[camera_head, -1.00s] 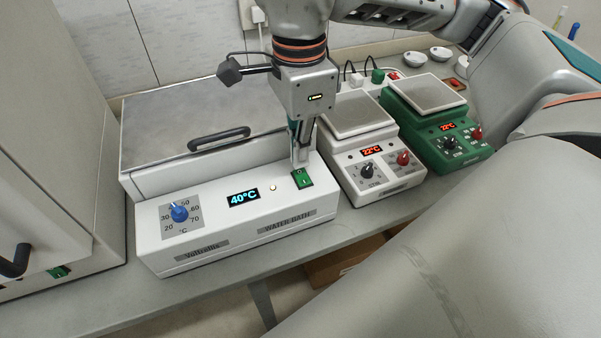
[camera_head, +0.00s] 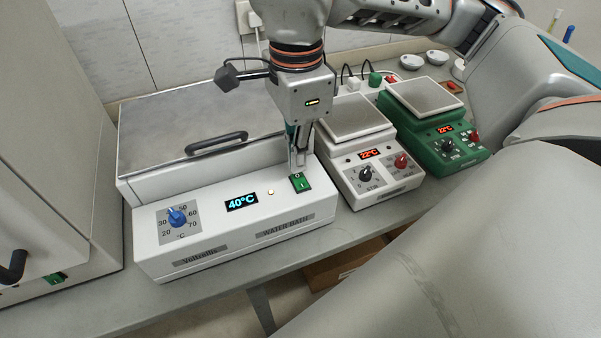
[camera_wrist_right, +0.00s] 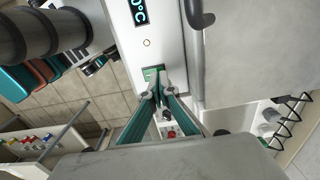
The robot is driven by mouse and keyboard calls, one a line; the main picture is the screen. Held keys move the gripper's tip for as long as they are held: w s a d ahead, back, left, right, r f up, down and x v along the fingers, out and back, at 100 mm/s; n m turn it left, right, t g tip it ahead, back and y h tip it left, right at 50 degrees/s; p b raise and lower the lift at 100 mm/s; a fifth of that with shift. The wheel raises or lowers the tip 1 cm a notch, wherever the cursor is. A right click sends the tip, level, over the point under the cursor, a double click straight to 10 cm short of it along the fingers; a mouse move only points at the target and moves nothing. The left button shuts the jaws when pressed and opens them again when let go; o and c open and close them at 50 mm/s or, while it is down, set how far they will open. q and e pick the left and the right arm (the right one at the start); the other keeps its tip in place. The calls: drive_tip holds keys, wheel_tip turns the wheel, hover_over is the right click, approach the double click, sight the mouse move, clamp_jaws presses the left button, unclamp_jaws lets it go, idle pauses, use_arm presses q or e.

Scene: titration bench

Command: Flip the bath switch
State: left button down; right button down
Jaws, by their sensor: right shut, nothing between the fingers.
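The white water bath (camera_head: 215,250) stands on the bench, with a lit blue 40°C display (camera_head: 242,202) and a blue dial (camera_head: 177,217). Its green rocker bath switch (camera_head: 301,183) is at the right end of the sloped front panel, and it also shows in the right wrist view (camera_wrist_right: 152,73). My right gripper (camera_head: 296,168) is shut and empty, pointing down with its fingertips right at the back edge of the switch. In the right wrist view the fingertips (camera_wrist_right: 157,90) partly cover the switch. Whether they touch it is unclear. My left gripper is out of view.
A small indicator light (camera_head: 270,192) glows beside the display. The bath's lid handle (camera_head: 216,144) lies left of my right gripper. A white stirrer (camera_head: 378,180) and a green stirrer (camera_head: 449,150), both reading 22°C, stand close on the right. A grey cabinet (camera_head: 60,130) stands at left.

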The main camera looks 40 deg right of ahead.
sight(297, 176)
drive_tip(key=shift+f+b, duration=0.65)
drive_tip(key=shift+f, duration=0.45)
idle(0.9)
drive_tip(key=shift+r, duration=0.1)
drive_tip(key=shift+r+p, duration=2.35)
drive_tip(key=shift+r, duration=1.1)
